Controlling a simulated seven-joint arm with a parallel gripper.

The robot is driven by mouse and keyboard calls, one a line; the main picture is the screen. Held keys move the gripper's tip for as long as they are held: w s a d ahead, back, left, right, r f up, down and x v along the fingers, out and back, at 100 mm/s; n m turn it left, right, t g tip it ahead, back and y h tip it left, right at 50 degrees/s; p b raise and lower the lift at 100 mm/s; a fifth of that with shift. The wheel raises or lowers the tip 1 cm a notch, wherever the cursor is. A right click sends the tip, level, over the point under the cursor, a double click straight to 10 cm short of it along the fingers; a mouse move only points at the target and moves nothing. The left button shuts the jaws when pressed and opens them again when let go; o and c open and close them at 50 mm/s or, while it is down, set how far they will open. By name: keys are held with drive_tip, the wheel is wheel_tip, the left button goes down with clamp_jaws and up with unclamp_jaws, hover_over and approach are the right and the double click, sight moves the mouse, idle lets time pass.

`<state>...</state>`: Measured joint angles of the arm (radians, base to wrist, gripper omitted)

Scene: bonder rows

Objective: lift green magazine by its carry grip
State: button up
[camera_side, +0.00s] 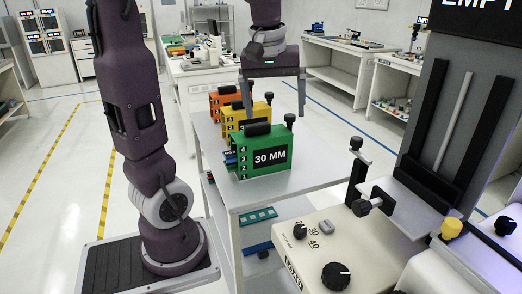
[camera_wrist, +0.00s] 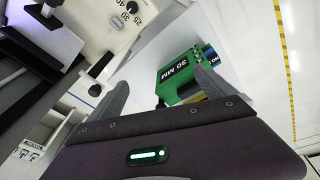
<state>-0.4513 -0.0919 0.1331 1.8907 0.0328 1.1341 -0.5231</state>
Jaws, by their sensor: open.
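The green magazine (camera_side: 270,158), labelled 30 MM, stands upright at the front of a row on a grey cart. Its black carry grip (camera_side: 257,129) is on top. In the wrist view the green magazine (camera_wrist: 178,72) shows beyond and between my fingers, partly covered by the right-hand finger; its grip is hard to make out there. My gripper (camera_side: 274,100) is open and empty, fingers pointing down, above the level of the green magazine and apart from it. In the wrist view my gripper's fingers (camera_wrist: 163,92) are spread wide.
A yellow magazine (camera_side: 239,114) and an orange magazine (camera_side: 216,101) stand close behind the green one. A machine with dials (camera_side: 330,245) and an upright post (camera_side: 358,165) stand to the right. The cart top (camera_side: 318,170) is clear right of the magazine.

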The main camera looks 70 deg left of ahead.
sight(258, 124)
drive_tip(key=a+f+n+g, duration=0.25)
drive_tip(key=a+n, duration=0.25)
drive_tip(key=a, duration=0.6)
drive_tip(key=shift+t, duration=0.35)
drive_tip(key=f, duration=0.4)
drive_tip(key=a+f, duration=0.1)
drive_tip(key=f, duration=0.2)
drive_tip(key=shift+w, duration=0.3)
drive_tip(key=shift+r, duration=0.1)
clamp_jaws()
